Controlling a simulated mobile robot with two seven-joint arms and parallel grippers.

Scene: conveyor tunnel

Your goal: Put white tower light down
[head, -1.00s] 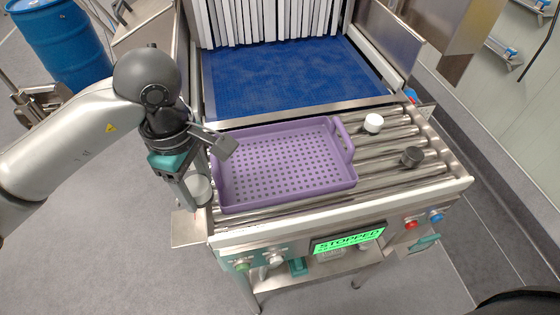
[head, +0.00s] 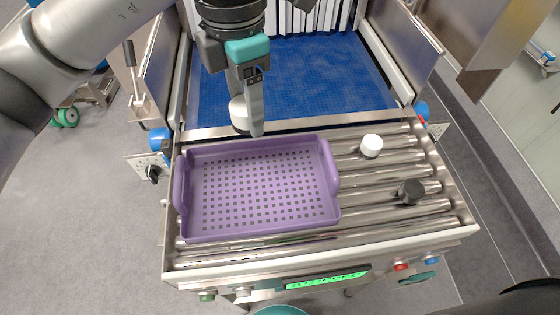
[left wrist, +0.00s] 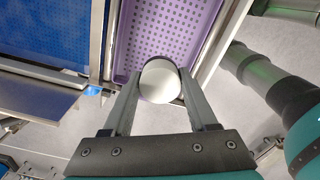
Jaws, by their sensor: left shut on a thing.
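My left gripper (head: 250,118) is shut on the white tower light (head: 239,114) and holds it up near the far edge of the purple tray (head: 178,195). In the left wrist view the light (left wrist: 160,82) is a round white shape between the two fingers, with the tray (left wrist: 122,62) behind it. The fingers hide part of the light in the head view. The tray lies on the metal rollers and looks empty. My right gripper is not in view.
A white round piece (head: 371,145) and a dark one (head: 411,191) stand on the rollers right of the tray. The blue belt (head: 325,80) leads to a white strip curtain (head: 335,14) at the back. Metal side panels flank the belt.

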